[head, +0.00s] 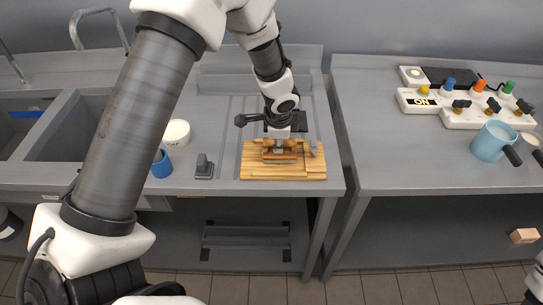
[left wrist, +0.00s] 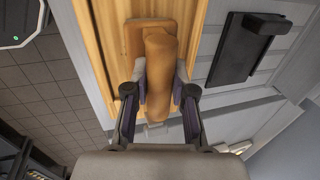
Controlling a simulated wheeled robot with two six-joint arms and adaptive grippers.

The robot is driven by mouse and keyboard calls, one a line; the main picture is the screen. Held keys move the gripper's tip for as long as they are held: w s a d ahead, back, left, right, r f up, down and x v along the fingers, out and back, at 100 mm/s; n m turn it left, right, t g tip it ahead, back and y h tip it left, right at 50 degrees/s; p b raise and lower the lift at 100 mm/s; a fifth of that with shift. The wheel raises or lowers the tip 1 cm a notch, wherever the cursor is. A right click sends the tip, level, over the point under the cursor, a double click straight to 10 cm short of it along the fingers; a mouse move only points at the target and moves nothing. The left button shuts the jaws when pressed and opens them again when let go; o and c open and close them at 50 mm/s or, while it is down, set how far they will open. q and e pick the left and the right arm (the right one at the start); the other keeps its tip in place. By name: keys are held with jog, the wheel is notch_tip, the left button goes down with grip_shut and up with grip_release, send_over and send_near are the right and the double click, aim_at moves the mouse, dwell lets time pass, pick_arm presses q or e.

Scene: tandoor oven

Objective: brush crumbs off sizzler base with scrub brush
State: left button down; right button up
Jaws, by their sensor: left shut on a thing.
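The sizzler base, a light wooden board (head: 254,174), lies on the steel counter near its front edge; its striped wood also fills the upper left of the left wrist view (left wrist: 97,45). My left gripper (head: 280,147) is over the middle of the board, pointing down. It is shut on the brown wooden scrub brush (left wrist: 159,55), whose rounded handle lies between the two fingers in the left wrist view. The brush is low over the board; whether it touches is hidden. I cannot make out any crumbs. My right gripper is out of view.
A black rectangular piece with a raised handle (left wrist: 243,50) lies beside the board. A small grey stand (head: 204,168), a blue cup (head: 162,165) and a white bowl (head: 176,133) are to the left. A control panel (head: 465,108) and light-blue mug (head: 491,141) stand on the right counter.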

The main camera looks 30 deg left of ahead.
pick_arm(q)
jog(key=shift+r+p, duration=0.4)
jog(key=shift+r, duration=0.2)
notch_tip(320, 180, up, 7)
jog(key=p, duration=0.6)
jog(key=shift+r+p, duration=0.1)
jog(key=shift+p, duration=0.2)
